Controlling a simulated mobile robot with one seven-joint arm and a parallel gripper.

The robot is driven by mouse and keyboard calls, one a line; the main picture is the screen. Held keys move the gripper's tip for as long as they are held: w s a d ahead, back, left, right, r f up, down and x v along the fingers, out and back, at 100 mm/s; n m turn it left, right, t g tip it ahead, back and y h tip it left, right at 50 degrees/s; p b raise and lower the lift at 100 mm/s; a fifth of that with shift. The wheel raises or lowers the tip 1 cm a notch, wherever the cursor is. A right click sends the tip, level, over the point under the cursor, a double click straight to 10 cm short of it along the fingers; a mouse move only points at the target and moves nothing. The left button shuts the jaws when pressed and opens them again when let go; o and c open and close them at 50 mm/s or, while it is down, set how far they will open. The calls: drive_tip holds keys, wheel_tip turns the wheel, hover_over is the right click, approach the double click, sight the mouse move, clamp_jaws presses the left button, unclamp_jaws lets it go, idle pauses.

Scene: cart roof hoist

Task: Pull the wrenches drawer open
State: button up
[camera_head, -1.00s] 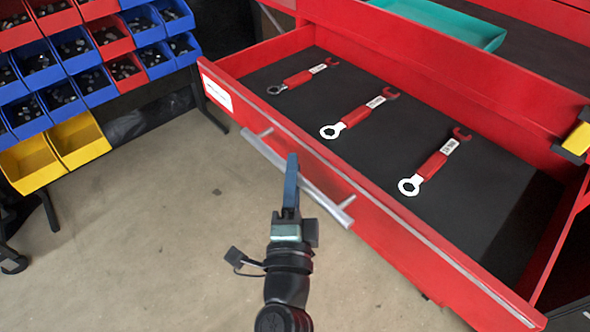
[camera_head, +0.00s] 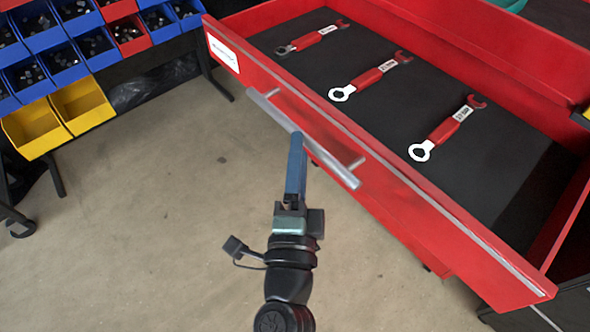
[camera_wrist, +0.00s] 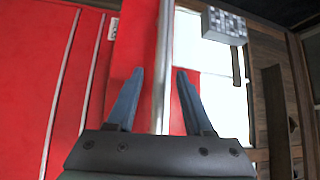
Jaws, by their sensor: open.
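The red wrenches drawer (camera_head: 420,215) is pulled far out, its dark lining bare around three red-handled wrenches: one at the back left (camera_head: 312,38), one in the middle (camera_head: 372,75) and one at the right (camera_head: 448,128). A white label (camera_head: 223,53) is on its front. The silver bar handle (camera_head: 330,165) runs along the front. My gripper (camera_head: 296,137) is at this handle, its fingertips overlapping the bar in the head view. In the wrist view my gripper (camera_wrist: 160,75) is open, and the bar (camera_wrist: 163,40) appears between the fingers. I cannot tell whether they touch it.
Blue and red parts bins (camera_head: 85,45) and yellow bins (camera_head: 82,103) stand at the left on a dark rack. A teal tray (camera_head: 500,4) lies at the top right. The concrete floor (camera_head: 150,230) before the drawer is clear.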

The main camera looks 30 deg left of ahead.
drive_tip(key=b+v, duration=0.4)
drive_tip(key=v, duration=0.4)
drive_tip(key=shift+s+d, duration=0.2)
drive_tip(key=shift+s, duration=0.1)
